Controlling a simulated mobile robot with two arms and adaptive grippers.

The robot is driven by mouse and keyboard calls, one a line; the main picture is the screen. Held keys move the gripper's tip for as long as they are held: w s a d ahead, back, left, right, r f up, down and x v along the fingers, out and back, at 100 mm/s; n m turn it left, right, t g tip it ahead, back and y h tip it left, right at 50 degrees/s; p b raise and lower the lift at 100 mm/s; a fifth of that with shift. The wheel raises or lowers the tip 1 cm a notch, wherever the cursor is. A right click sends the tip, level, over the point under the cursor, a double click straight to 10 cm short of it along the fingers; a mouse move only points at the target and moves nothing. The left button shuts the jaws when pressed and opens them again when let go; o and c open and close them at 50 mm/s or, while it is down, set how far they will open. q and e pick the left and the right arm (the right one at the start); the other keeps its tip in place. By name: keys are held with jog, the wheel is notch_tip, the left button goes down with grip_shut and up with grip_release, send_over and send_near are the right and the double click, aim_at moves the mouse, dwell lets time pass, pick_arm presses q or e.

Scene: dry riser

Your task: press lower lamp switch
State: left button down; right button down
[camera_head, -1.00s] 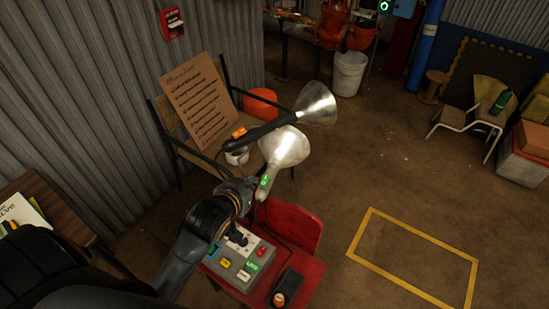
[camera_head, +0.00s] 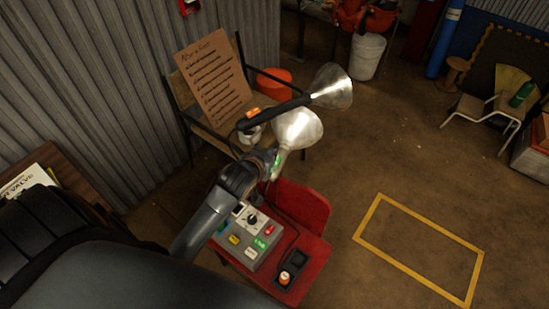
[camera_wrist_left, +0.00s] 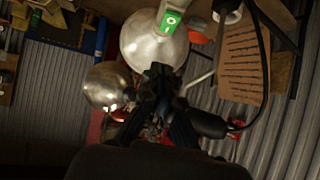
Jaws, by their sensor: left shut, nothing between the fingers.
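The lower lamp (camera_head: 299,127) has a bright metal cone shade and a pale handle with a green switch (camera_head: 276,163). In the left wrist view the green switch (camera_wrist_left: 170,21) shows a white round mark. The upper lamp (camera_head: 331,88) has a similar shade, a dark body and an orange switch (camera_head: 253,113). My left gripper (camera_head: 264,159) is shut and empty, close beside the lower lamp's handle; I cannot tell whether it touches. In the left wrist view its dark fingertips (camera_wrist_left: 161,74) lie in front of the lower lamp's shade, below the green switch. My right gripper is out of view.
A grey control box (camera_head: 248,240) with coloured buttons sits on a red chair (camera_head: 312,262) below my left arm. A lettered cardboard sign (camera_head: 212,80) leans on a bench behind. A yellow floor outline (camera_head: 420,235) lies on open floor at right.

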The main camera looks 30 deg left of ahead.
aim_at(278, 156)
pick_arm(q)
jog(key=w+f, duration=0.1)
jog(key=f, duration=0.1)
jog(key=w+f, duration=0.1)
jog(key=shift+w+a+f, duration=0.2)
jog(key=shift+w+f, duration=0.15)
jog(key=shift+f, duration=0.05)
jog(key=shift+w+f, duration=0.15)
jog(key=shift+f, duration=0.7)
jog(key=shift+w+r+p, duration=0.15)
jog(key=shift+r+p, duration=0.1)
jog(key=shift+p, duration=0.5)
jog(key=shift+f+g, duration=0.4)
